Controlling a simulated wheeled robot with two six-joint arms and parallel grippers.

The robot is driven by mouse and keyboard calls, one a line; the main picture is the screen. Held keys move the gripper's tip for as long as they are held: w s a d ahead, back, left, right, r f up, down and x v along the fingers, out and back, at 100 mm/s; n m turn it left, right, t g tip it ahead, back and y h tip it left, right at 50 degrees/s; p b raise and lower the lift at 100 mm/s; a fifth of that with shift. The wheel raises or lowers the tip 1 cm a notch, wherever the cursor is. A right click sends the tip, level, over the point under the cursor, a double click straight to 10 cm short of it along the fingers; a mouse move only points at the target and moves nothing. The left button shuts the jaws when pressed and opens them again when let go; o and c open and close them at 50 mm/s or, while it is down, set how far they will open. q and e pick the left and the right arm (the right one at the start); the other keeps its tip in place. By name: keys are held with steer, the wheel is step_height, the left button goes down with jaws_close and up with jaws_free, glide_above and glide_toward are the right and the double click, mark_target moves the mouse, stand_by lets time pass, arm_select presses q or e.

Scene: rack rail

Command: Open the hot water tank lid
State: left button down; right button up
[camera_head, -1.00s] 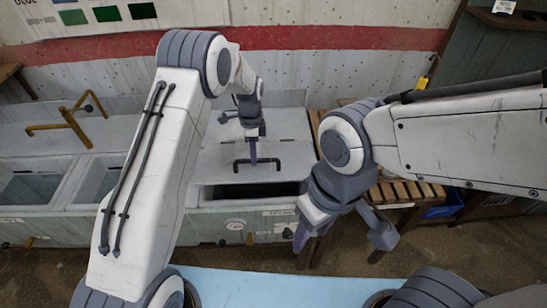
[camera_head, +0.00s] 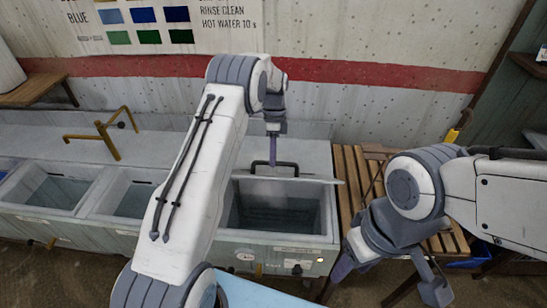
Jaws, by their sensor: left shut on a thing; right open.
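The hot water tank (camera_head: 290,240) stands right of the sinks, with a dial on its front. Its grey lid (camera_head: 318,181) is drawn up and back, and the tank's dark inside shows in front of it. A dark bar handle (camera_head: 294,166) stands on the lid. My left gripper (camera_head: 273,163) is shut on the handle; my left arm covers part of the tank's left side. My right gripper (camera_head: 385,277) is open and empty, in front of the tank's right end, with its fingers spread downward.
Two open sink basins (camera_head: 58,190) lie to the left, with a brass tap (camera_head: 106,135) behind them. A slatted wooden bench (camera_head: 358,175) adjoins the tank's right side. A wall with a red stripe (camera_head: 350,72) is behind.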

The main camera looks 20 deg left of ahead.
arm_select(q)
steer(key=shift+w+a+f, duration=0.1)
steer(key=shift+w+f, duration=0.05)
steer(key=shift+f, duration=0.15)
steer(key=c, duration=0.8)
jaws_free()
steer(key=shift+c, duration=0.2)
steer(key=shift+o, duration=0.2)
steer(key=shift+w+f, duration=0.1)
steer(key=shift+w, duration=0.05)
steer(key=shift+r, duration=0.35)
steer(key=d+b+v, duration=0.1)
steer(key=b+v, duration=0.1)
steer(key=v, duration=0.8)
steer(key=shift+a, duration=0.4)
